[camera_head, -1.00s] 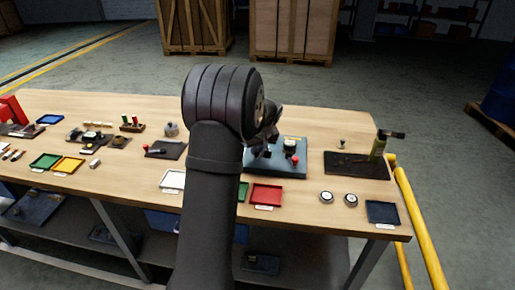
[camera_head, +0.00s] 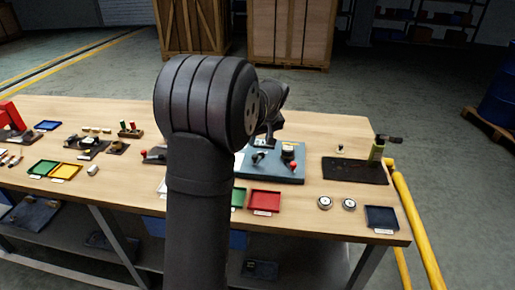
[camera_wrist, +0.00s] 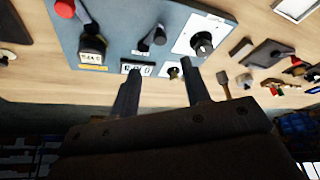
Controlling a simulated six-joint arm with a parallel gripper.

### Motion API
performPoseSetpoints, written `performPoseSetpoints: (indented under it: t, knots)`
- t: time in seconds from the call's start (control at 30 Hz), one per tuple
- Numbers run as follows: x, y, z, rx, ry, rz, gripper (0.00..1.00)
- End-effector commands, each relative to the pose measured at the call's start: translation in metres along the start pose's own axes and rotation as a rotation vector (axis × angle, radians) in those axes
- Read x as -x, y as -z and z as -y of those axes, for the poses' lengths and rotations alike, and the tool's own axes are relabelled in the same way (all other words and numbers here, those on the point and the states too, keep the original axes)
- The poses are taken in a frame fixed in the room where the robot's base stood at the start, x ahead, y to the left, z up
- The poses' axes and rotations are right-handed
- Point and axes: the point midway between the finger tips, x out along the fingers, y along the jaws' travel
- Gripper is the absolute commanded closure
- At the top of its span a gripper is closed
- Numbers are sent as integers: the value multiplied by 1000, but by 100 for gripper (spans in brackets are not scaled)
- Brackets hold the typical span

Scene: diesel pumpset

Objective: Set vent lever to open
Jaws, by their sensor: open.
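A blue-grey panel (camera_head: 270,174) lies on the bench and fills the upper part of the wrist view (camera_wrist: 115,14). It carries a red-knobbed lever (camera_head: 293,166), also at the wrist view's top left (camera_wrist: 65,8), and a short black lever (camera_head: 257,158), seen at the upper middle of the wrist view (camera_wrist: 153,39). No readable label shows which is the vent lever. My gripper (camera_wrist: 161,72) is open and empty, its fingers apart, above the panel edge; no contact is visible. In the head view my arm hides part of the panel.
The panel also bears a black rotary knob (camera_wrist: 202,44) on a white plate, a black-capped part (camera_wrist: 92,46) and a small counter (camera_wrist: 137,68). A red tray (camera_head: 264,201) stands in front. A dark mat (camera_head: 352,170) lies to the right.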

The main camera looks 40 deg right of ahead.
Motion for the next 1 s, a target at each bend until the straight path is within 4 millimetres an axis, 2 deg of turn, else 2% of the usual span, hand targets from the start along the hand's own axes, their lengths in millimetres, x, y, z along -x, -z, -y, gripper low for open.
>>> performPoseSetpoints:
  t: [0.03, 0.2, 0.4, 0.8, 1.0]
  knots:
    - [14, 1, -1, 1, -4, -4, 57]
    - [49, 1, 0, 1, -4, -3, 57]
    - [70, 0, 0, 0, -1, -1, 57]
    - [74, 0, 0, 0, -1, 0, 57]
    - [62, 0, 0, 0, 2, 2, 57]
